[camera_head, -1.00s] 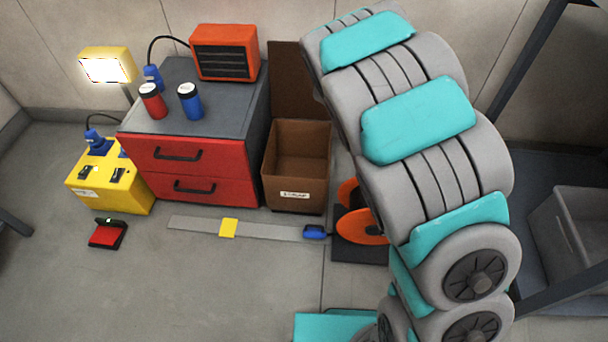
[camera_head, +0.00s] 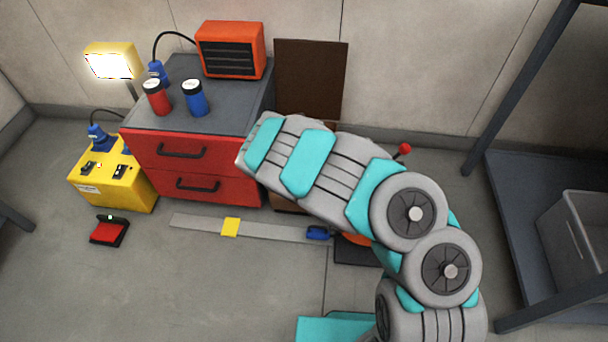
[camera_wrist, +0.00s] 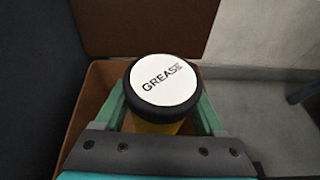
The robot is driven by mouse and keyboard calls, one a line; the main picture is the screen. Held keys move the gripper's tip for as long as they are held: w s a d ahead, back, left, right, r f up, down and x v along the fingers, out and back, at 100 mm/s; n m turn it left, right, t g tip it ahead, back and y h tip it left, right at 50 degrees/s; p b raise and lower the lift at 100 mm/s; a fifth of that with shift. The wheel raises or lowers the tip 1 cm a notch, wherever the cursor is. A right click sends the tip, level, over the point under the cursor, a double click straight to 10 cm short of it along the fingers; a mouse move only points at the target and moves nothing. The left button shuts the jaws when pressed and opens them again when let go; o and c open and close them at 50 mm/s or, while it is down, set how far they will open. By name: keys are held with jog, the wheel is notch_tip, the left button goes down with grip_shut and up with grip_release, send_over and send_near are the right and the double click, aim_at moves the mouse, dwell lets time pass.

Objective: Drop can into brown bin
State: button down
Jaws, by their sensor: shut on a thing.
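A yellow can (camera_wrist: 158,128) with a black-rimmed white lid marked GREASE shows in the wrist view. My gripper (camera_wrist: 162,110) is shut on it, with one green finger on each side. The brown bin (camera_wrist: 84,112) lies below the can and fingers, its walls visible on both sides; how high the can is above it I cannot tell. The bin's upright brown panel (camera_wrist: 140,25) stands behind. In the head view my arm hides the can, my gripper and most of the bin, while the panel (camera_head: 311,80) and a low part of the bin (camera_head: 288,205) show.
A red cabinet (camera_head: 185,150) stands left of the bin, with a red can (camera_head: 156,98), a blue can (camera_head: 195,98) and an orange heater (camera_head: 231,50) on top. A yellow box (camera_head: 112,182) is further left. A grey rack (camera_head: 535,225) stands right.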

jog(key=shift+f+b, duration=0.7)
jog(key=shift+f, duration=1.9)
grip_release()
jog(key=v, duration=0.7)
jog(key=shift+s+r+p, duration=0.15)
jog(key=shift+s+p, duration=0.15)
jog(key=shift+s, duration=0.05)
jog(key=shift+d, duration=0.1)
